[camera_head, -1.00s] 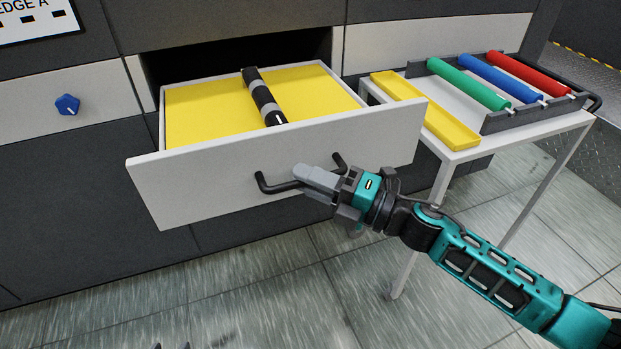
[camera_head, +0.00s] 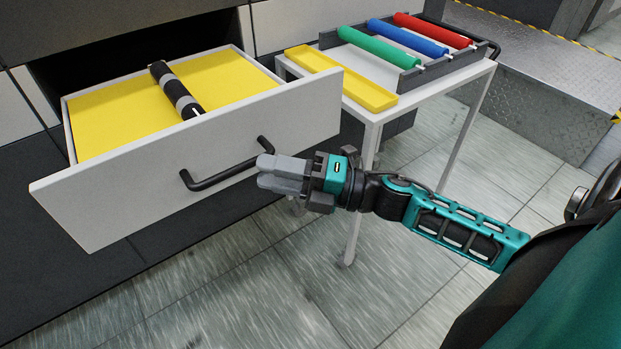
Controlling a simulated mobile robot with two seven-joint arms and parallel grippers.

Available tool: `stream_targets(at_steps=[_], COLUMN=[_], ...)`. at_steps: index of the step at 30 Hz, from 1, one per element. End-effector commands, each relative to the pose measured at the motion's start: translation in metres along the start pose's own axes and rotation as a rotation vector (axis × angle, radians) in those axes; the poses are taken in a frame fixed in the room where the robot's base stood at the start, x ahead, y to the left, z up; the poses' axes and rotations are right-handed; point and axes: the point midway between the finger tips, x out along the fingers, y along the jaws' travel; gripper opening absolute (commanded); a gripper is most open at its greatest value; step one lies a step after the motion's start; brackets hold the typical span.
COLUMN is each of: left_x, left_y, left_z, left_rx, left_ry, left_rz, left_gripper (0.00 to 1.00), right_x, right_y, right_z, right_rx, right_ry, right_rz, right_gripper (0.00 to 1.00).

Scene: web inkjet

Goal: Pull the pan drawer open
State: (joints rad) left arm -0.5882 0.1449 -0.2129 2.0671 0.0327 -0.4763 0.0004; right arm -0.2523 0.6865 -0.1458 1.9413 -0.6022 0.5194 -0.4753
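The pan drawer (camera_head: 200,165) has a light front and stands pulled out of the dark cabinet, with its yellow inside showing. A dark roller with grey bands (camera_head: 174,88) lies in it. My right gripper (camera_head: 262,171) is in front of the drawer, by the right end of the handle. Its grey fingers look apart from the bar, with nothing seen between them. Any gap between the fingers is too small to judge. My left gripper is not in view.
A white side table (camera_head: 437,88) stands right of the drawer, close to its front's right end. It bears a yellow tray (camera_head: 340,80) and a dark rack (camera_head: 432,72) with green, blue and red rollers. Tiled floor in front is clear.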

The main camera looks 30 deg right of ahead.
Motion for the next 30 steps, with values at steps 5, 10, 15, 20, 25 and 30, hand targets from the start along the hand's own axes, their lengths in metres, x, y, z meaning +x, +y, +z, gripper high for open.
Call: stream_targets(at_steps=[5, 10, 15, 20, 25, 30], left_x=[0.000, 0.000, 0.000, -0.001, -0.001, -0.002], left_y=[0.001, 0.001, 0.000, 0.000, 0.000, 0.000], left_z=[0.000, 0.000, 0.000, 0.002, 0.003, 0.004], left_rx=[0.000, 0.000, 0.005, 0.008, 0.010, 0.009], left_ry=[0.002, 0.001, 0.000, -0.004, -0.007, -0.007], left_rz=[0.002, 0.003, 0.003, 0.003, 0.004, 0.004], left_gripper=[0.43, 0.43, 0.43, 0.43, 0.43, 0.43], right_x=[-0.033, -0.054, -0.064, -0.065, -0.065, -0.065], right_y=[-0.002, 0.000, 0.000, 0.000, 0.000, 0.000], right_z=[-0.001, 0.000, 0.000, 0.000, 0.000, 0.000], right_rx=[0.002, 0.001, -0.001, -0.001, -0.001, -0.001], right_ry=[-0.001, -0.001, -0.001, 0.000, 0.000, 0.000], right_rz=[-0.005, -0.002, 0.000, 0.000, 0.000, 0.000], right_gripper=[0.38, 0.38, 0.38, 0.38, 0.38, 0.38])
